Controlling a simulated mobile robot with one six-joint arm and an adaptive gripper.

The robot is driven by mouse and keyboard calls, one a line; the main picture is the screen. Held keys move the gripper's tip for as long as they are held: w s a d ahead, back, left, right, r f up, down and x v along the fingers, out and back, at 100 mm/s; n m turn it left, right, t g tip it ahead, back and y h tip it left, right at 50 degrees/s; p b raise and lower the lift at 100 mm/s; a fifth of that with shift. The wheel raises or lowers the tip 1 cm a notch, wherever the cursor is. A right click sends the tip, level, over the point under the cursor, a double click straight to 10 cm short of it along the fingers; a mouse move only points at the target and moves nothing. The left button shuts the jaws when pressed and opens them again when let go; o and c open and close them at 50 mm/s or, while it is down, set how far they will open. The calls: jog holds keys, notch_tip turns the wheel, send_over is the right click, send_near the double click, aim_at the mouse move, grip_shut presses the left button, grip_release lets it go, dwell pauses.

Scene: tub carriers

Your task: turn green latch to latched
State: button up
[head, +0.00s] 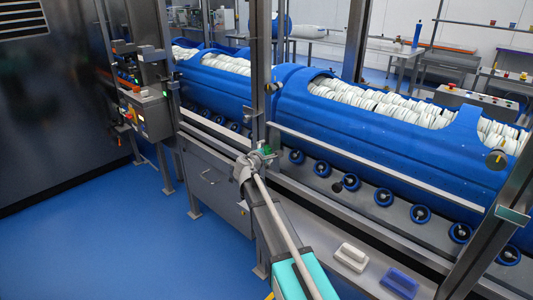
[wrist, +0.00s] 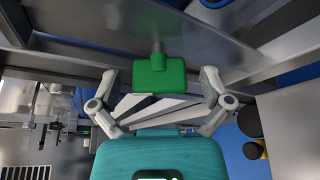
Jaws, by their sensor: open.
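The green latch (wrist: 158,76) is a flat green block on a short grey stem, fixed to a steel post of the frame. In the wrist view it sits between my gripper's spread fingers, with a gap on both sides. My gripper (wrist: 160,84) is open and holds nothing. In the head view the green latch (head: 266,150) is small and partly hidden behind my gripper (head: 254,160), which is up at the post. I cannot tell from these views which position the latch is in.
Blue tub carriers (head: 380,140) full of white pieces lie behind the post, above a row of blue rollers (head: 383,197). A white block (head: 351,256) and a blue block (head: 399,282) rest on the front ledge. The blue floor at left is clear.

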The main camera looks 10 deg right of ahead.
jog(key=c, duration=1.2)
jog(key=shift+o, duration=0.2)
jog(key=shift+m+b, duration=0.4)
jog(key=shift+m, duration=0.1)
jog(key=shift+f+m+t+b, duration=0.1)
jog(key=shift+m+t+b, duration=0.6)
jog(key=shift+m, duration=0.2)
jog(key=shift+m+t+b, duration=0.4)
jog(key=shift+m+b, duration=0.3)
jog(key=shift+m, duration=0.5)
